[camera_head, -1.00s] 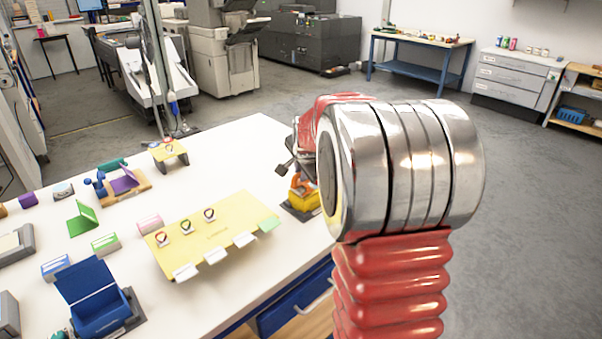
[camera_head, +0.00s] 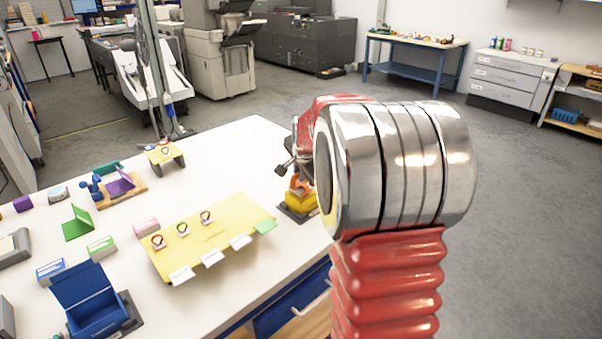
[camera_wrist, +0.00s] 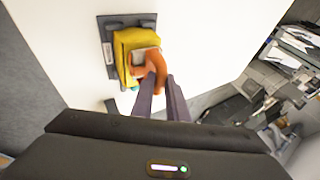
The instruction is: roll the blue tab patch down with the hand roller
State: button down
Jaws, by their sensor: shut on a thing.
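An orange curved handle, which I take to be the hand roller (camera_wrist: 152,64), sits at a yellow block (camera_wrist: 125,45) on a dark base near the table's right edge. It also shows in the head view (camera_head: 299,185), beside my arm. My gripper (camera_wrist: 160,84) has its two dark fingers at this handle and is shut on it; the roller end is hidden. A yellow board (camera_head: 215,245) lies on the white table with white tabs and one green tab along its front edge. Small ring-shaped pieces stand on it. I cannot make out which part is the blue tab patch.
A blue open box (camera_head: 95,312), a green folded piece (camera_head: 78,225) and a pink block (camera_head: 146,227) stand left of the board. The white table (camera_head: 240,150) is bare behind the board.

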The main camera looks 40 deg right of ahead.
jog(key=shift+d, duration=0.4)
